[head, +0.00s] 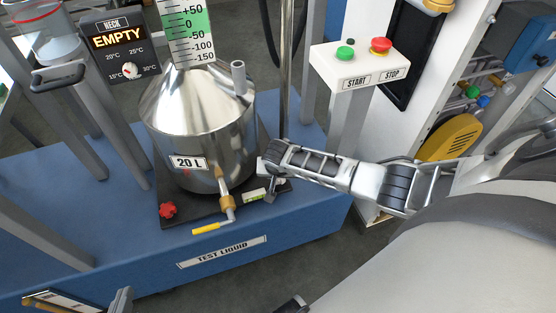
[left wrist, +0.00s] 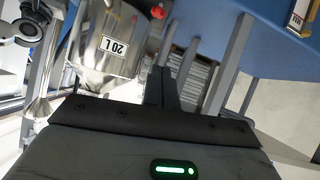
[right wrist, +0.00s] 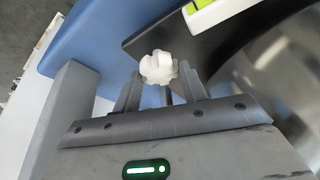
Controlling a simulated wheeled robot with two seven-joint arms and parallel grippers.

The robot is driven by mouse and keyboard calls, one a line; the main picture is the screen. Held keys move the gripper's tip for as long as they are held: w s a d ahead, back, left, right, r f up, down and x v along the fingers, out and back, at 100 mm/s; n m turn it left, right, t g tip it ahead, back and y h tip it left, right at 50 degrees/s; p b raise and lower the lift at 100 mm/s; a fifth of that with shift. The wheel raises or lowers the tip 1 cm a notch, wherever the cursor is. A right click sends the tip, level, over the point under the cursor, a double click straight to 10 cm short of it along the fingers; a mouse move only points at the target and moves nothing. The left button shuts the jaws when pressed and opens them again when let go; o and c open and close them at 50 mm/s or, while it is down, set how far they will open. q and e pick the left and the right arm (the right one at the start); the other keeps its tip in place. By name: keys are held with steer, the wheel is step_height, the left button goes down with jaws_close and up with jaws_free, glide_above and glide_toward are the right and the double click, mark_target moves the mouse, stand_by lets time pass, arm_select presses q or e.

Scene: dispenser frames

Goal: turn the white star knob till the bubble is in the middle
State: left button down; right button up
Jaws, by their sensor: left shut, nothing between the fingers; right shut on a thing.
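The white star knob (right wrist: 157,67) shows in the right wrist view at the corner of a black base plate. My right gripper (right wrist: 159,83) is shut on it, with a finger on each side. In the head view my right arm reaches in from the right to the plate's right corner. The spirit level (head: 255,195) lies on the plate beside that corner. Its yellow-green vial (right wrist: 198,5) is cut off in the right wrist view, and I cannot tell where the bubble sits. My left gripper (left wrist: 163,80) is shut and empty, apart from everything.
A steel 20 L vessel (head: 195,115) stands on the black base plate (head: 176,219), with a yellow-handled tap (head: 207,228) in front. A red star knob (head: 168,209) is at the left corner. A START/STOP box (head: 360,66) stands behind. The blue bench (head: 110,240) is clear at front left.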

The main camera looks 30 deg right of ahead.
steer(key=n+p, duration=0.1)
steer(key=n, duration=0.1)
steer(key=shift+s+d+n+t+y, duration=0.1)
steer(key=shift+n+t+y, duration=0.2)
steer(key=shift+n+y, duration=0.1)
steer(key=n+y, duration=0.1)
steer(key=n, duration=0.1)
steer(key=shift+d+n, duration=0.1)
steer(key=shift+n, duration=0.2)
steer(key=n+y, duration=0.1)
steer(key=n, duration=0.2)
steer(key=shift+f, duration=0.1)
steer(key=shift+n+y+b, duration=0.4)
steer(key=shift+n+b, duration=0.1)
steer(key=shift+n, duration=0.2)
steer(key=o, duration=1)
